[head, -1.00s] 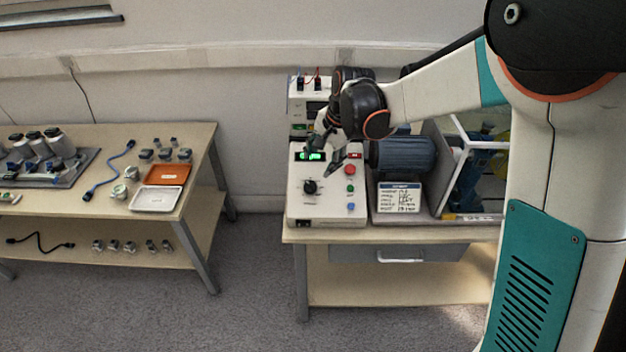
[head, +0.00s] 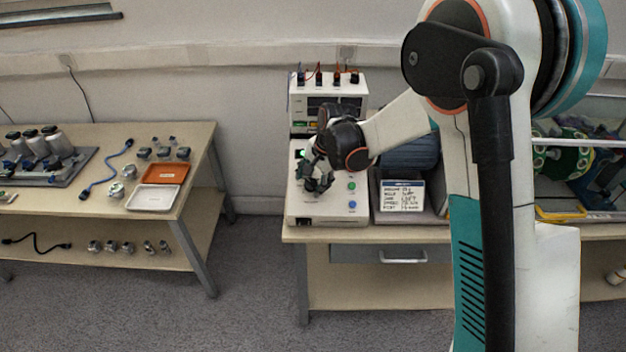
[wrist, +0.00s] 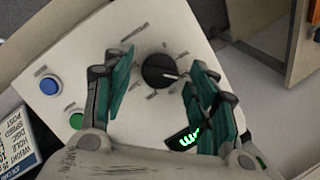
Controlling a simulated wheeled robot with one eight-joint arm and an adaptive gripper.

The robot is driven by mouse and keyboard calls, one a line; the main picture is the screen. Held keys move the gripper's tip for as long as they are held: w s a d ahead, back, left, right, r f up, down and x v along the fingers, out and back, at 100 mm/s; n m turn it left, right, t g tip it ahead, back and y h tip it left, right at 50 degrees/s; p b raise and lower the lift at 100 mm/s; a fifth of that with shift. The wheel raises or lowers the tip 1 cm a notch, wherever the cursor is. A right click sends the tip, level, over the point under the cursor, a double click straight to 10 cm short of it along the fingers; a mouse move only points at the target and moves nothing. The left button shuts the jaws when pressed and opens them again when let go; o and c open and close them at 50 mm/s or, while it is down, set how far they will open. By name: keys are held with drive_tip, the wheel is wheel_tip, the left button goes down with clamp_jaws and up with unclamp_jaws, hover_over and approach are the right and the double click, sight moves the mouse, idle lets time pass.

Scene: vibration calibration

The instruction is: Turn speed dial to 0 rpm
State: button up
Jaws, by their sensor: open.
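The speed dial is a round black knob (wrist: 160,71) with a pale pointer line, on a white control box (head: 305,208). In the wrist view it lies between and just beyond the fingertips of my gripper (wrist: 158,82), which is open with teal finger pads on either side. I see no clear contact with the knob. A lit green display (wrist: 184,139) shows partly behind the right finger; its digits are not readable. In the head view my gripper (head: 316,178) is over the box front and hides the dial.
A labelled card (head: 402,195) stands right of the box. A white instrument with cables (head: 326,88) stands behind. A side table (head: 205,150) is left.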

drive_tip(key=c, duration=1.1)
drive_tip(key=n+h, duration=0.1)
drive_tip(key=n, duration=0.3)
drive_tip(key=shift+a+g, duration=0.2)
drive_tip(key=shift+g, duration=0.2)
drive_tip(key=n+h, duration=0.1)
drive_tip(key=n, duration=0.3)
drive_tip(key=shift+w+a+n+h, duration=0.1)
drive_tip(key=shift+a+n+h, duration=0.05)
drive_tip(key=shift+n+h, duration=0.2)
drive_tip(key=n, duration=0.2)
drive_tip(key=n+h, duration=0.1)
drive_tip(key=n, duration=0.1)
drive_tip(key=shift+a+h, duration=0.15)
drive_tip(key=shift+h, duration=0.1)
drive_tip(key=shift+a+n+t+h, duration=0.1)
drive_tip(key=shift+n+t+h, duration=0.35)
drive_tip(key=shift+n, duration=1.6)
